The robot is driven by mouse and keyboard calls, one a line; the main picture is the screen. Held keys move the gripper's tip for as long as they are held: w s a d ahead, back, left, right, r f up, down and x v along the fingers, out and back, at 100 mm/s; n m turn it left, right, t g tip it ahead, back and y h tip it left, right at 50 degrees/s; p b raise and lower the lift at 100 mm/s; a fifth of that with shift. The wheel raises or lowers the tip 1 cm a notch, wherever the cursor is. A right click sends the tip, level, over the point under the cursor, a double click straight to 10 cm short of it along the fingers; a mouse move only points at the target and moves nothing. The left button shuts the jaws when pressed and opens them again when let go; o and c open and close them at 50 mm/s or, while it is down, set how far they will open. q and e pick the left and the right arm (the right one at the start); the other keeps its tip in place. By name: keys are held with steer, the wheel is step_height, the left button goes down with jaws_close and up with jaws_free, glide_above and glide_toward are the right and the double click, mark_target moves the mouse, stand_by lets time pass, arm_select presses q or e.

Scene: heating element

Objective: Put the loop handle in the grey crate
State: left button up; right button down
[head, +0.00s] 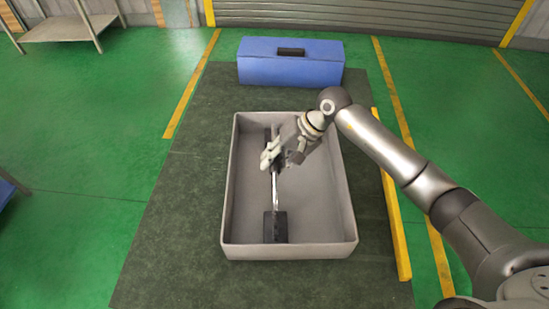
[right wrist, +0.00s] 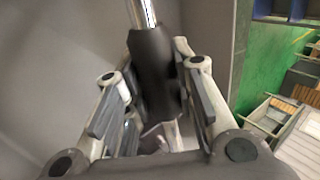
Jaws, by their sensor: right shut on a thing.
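The grey crate (head: 229,190) is a deep open box in the middle of the head view. The loop handle (head: 276,227), a silver bar with dark end blocks, is inside the crate's outline, lengthwise near its middle. I cannot tell whether it touches the crate floor. My right gripper (head: 271,160) reaches in over the crate from the right and is shut on the handle toward its far end. In the right wrist view, a dark part of the handle (right wrist: 152,62) and its silver bar show between the fingers. My left gripper is not in view.
A blue box (head: 291,68) with a dark grip stands just behind the crate on the dark mat (head: 180,235). A yellow rail (head: 396,225) runs along the right side. A grey table (head: 66,27) stands at the far left. The mat left of the crate is clear.

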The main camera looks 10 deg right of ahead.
steer(key=shift+b, duration=0.3)
steer(key=c, duration=1.2)
jaws_free()
steer(key=shift+f, duration=0.1)
steer(key=shift+r+p, duration=0.2)
steer(key=shift+p, duration=0.15)
steer(key=shift+d+r, duration=0.2)
steer(key=shift+d, duration=0.05)
steer(key=b+v, duration=0.3)
steer(key=v, duration=0.8)
steer(key=shift+r, duration=0.15)
steer(key=shift+s, duration=0.15)
